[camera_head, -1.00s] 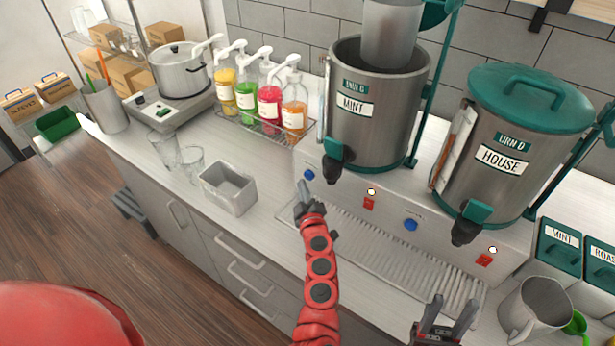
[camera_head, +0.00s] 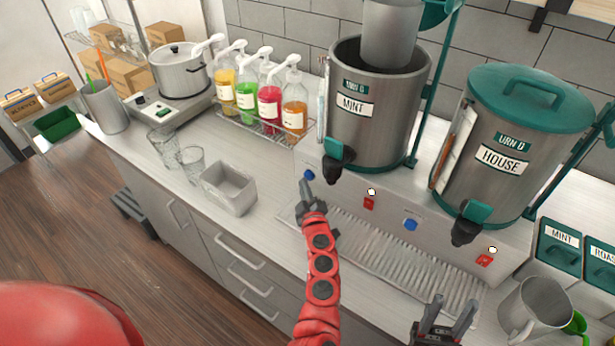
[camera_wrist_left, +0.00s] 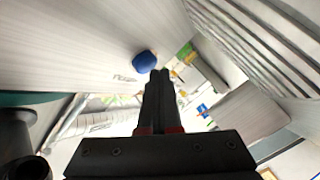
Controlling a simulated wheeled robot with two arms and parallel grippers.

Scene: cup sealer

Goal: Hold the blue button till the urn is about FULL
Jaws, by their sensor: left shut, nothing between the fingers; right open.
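The mint urn (camera_head: 372,120) stands open-topped on the brewer base, with a steel cylinder above its mouth. The blue button (camera_head: 309,174) is on the base's front panel below it, at the left; it also shows in the left wrist view (camera_wrist_left: 145,62). A second blue button (camera_head: 410,224) sits farther right, towards the house urn (camera_head: 503,150). My left gripper (camera_head: 305,188) is shut and empty, its tips just below the left blue button. In the wrist view the tips (camera_wrist_left: 160,76) are close to the button; contact is unclear. My right gripper (camera_head: 450,312) is open and empty at the bottom.
A drip tray (camera_head: 400,262) runs along the base. Red switches (camera_head: 369,203) sit on the panel. A metal bin (camera_head: 229,188), glasses (camera_head: 191,162) and syrup bottles (camera_head: 270,103) stand left. A steel pitcher (camera_head: 533,306) stands right.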

